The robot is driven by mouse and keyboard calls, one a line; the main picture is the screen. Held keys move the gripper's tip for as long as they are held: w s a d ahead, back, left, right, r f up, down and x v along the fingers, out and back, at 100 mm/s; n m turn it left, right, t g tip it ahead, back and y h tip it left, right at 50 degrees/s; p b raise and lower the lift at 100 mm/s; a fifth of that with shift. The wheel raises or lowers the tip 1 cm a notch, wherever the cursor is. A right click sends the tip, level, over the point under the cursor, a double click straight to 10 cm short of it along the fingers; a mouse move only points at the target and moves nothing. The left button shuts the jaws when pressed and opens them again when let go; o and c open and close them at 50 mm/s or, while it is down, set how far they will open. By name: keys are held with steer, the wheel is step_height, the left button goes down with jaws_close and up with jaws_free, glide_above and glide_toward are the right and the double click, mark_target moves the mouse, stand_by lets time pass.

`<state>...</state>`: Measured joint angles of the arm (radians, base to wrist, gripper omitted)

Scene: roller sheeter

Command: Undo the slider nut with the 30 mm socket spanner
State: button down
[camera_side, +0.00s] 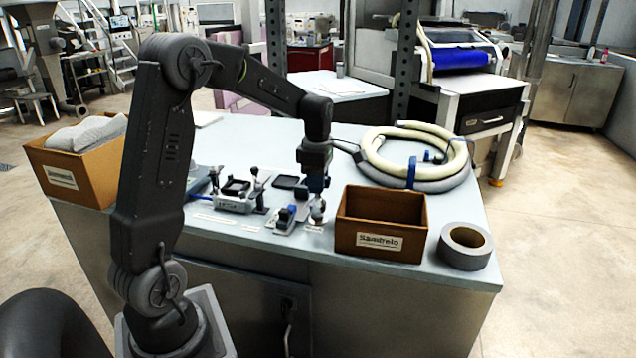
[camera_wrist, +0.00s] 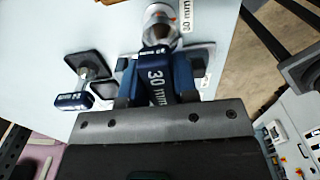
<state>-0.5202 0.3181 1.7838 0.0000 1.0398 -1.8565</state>
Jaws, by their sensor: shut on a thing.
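My gripper (camera_side: 317,182) is low over the bench, just left of the brown box. In the wrist view my gripper (camera_wrist: 156,88) is shut on the blue handle of the 30 mm socket spanner (camera_wrist: 156,72), marked "30 mm". Its metal socket end points toward the top of that view, by a "30 mm" label (camera_wrist: 187,16). I cannot tell whether the spanner still touches its rest. A second blue-handled spanner (camera_wrist: 75,100) stands on a dark-edged rest to the left. A small fixture with black knobs (camera_side: 237,195) stands left of the spanners; I cannot make out the slider nut.
The brown box (camera_side: 382,243) stands close to the right of my gripper, with a grey tape roll (camera_side: 465,246) beyond it. A coiled hose (camera_side: 415,177) lies behind. Another box (camera_side: 75,190) holding grey cloth sits at the left. The bench behind the fixture is mostly clear.

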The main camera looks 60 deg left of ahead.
steer(key=shift+r, duration=0.1)
steer(key=shift+r, duration=2.45)
steer(key=shift+r, duration=0.2)
step_height(320, 180, up, 5)
steer(key=shift+f, duration=0.15)
steer(key=w+d+m, duration=0.7)
steer(key=d+m, duration=0.1)
steer(key=m, duration=0.5)
steer(key=w+d+m, duration=0.6)
steer(key=d+m, duration=0.2)
steer(key=m, duration=0.6)
steer(key=f, duration=0.8)
steer(key=shift+w+d+f, duration=0.2)
steer(key=shift+d+f, duration=0.05)
steer(key=shift+f, duration=0.1)
